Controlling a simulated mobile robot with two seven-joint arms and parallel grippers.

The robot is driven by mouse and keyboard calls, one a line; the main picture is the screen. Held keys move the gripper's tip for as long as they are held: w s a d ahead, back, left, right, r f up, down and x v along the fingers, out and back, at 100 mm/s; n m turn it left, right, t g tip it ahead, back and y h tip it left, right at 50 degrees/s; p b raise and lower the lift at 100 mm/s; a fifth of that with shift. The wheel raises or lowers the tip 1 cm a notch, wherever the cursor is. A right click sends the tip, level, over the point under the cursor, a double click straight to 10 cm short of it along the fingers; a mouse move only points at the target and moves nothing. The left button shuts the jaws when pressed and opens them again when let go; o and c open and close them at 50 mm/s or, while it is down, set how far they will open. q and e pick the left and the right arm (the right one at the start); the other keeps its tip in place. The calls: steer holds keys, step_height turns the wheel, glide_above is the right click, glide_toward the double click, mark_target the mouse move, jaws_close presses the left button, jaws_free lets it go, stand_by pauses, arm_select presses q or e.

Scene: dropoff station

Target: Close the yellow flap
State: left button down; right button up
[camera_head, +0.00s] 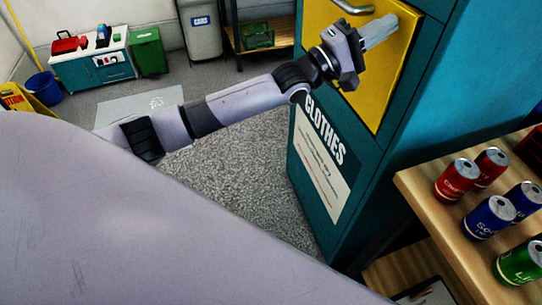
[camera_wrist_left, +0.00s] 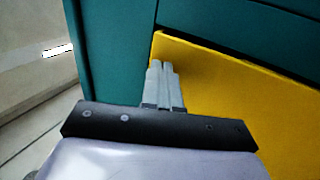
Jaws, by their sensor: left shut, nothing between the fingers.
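The yellow flap (camera_head: 388,62) is on the front of the teal clothes bin (camera_head: 318,138), with a silver handle (camera_head: 356,7) at its top left in the head view. In the left wrist view the flap (camera_wrist_left: 235,105) fills the right side, and its lit top edge stands out against the teal bin front. How far it stands open is hard to tell. My left gripper (camera_head: 386,28) is shut and empty, in front of the flap's upper part. Its closed fingertips (camera_wrist_left: 160,66) overlap the flap's top left corner in the wrist view; contact is unclear. My right gripper is not in view.
A wooden shelf (camera_head: 415,190) with several soda cans (camera_head: 456,180) stands right of the bin. Grey floor (camera_head: 240,165) lies open left of the bin. A green bin (camera_head: 149,52), a small cabinet (camera_head: 97,68) and a blue bucket (camera_head: 45,88) stand farther back.

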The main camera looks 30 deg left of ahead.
arm_select(q)
steer(key=shift+w+d+r+y, duration=0.3)
steer(key=shift+w+d+y, duration=0.1)
steer(key=shift+w+d, duration=0.2)
steer(key=shift+w+r, duration=0.1)
steer(key=shift+r, duration=0.2)
stand_by(0.4)
